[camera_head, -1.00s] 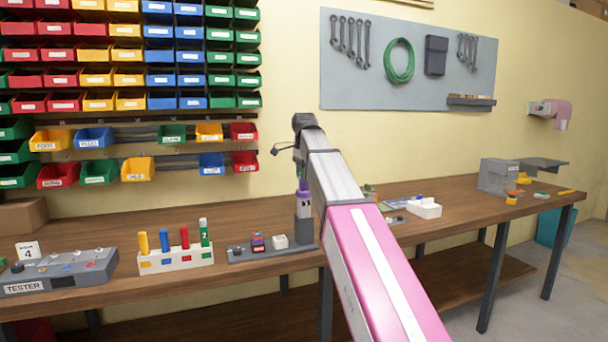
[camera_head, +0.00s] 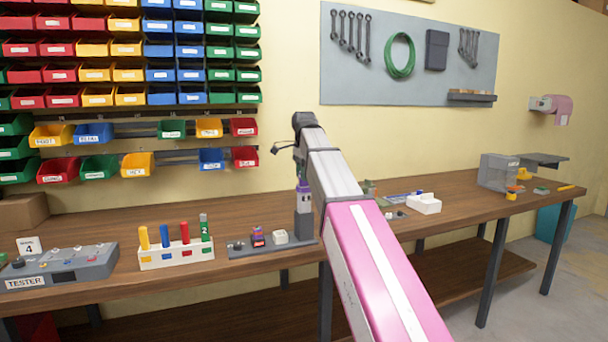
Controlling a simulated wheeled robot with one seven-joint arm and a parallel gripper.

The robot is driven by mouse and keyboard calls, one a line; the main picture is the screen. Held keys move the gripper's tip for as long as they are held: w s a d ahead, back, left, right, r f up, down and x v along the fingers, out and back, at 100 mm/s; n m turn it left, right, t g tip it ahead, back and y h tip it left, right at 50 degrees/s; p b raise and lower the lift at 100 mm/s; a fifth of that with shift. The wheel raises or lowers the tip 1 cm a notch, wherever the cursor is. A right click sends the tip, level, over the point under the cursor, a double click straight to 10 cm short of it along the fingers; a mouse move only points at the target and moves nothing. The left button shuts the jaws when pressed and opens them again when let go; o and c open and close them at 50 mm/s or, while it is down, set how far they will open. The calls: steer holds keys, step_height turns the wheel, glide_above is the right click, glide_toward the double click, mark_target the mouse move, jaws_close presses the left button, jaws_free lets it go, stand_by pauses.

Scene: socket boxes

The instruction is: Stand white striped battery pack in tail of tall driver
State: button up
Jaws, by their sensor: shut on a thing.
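My gripper (camera_head: 302,172) hangs from the end of my arm, partly hidden by the arm's pale link. It is small here and its fingers are hard to make out. It is shut on a small purple piece (camera_head: 303,187), which I take for the battery pack; its stripes are too small to read. The piece is right above a tall pale grey block with dark marks (camera_head: 304,204), likely the tall driver, upright at the right end of a low grey base (camera_head: 250,252). I cannot tell whether piece and block touch.
The grey base also carries a dark knob, a red and purple block (camera_head: 258,237) and a white box (camera_head: 280,237). To its left stand a white rack (camera_head: 178,260) with several coloured sticks and a grey tester (camera_head: 65,268). A white tray (camera_head: 424,203) lies to the right.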

steer(key=shift+f, duration=0.15)
steer(key=shift+f, duration=0.45)
steer(key=o, duration=0.9)
